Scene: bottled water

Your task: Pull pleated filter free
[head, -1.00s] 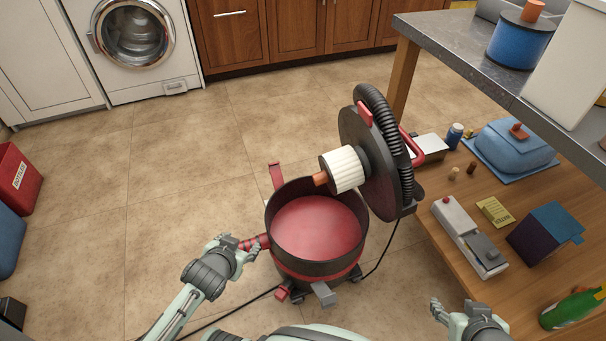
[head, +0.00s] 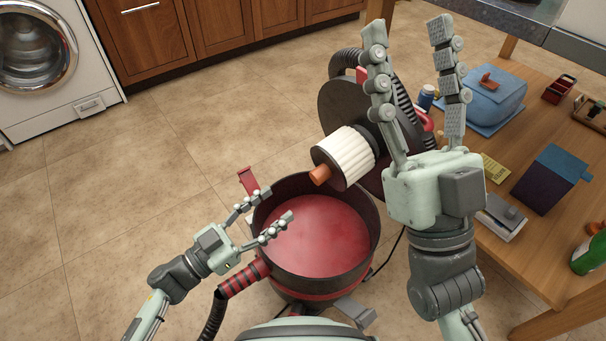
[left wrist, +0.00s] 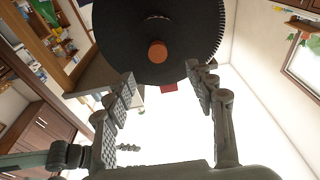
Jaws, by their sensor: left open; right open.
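The white pleated filter (head: 347,158) sits on the underside of the tilted-up dark vacuum lid (head: 338,105), with an orange knob (head: 319,175) at its free end. The red-lined vacuum drum (head: 318,240) stands open below it. My left gripper (head: 281,204) is open and empty over the drum's left rim, below and left of the filter. In the left wrist view the orange knob (left wrist: 157,51) and a dark disc show beyond the open fingers (left wrist: 168,88). My right gripper (head: 410,25) is open, fingers pointing up, in front of the lid's right part, which it partly hides.
A wooden low shelf (head: 540,240) at the right holds a blue container (head: 493,98), a dark blue box (head: 551,178) and a green bottle (head: 590,252). A grey worktop stands above it. A red latch (head: 248,181) rises at the drum's left rim. The floor at left is clear.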

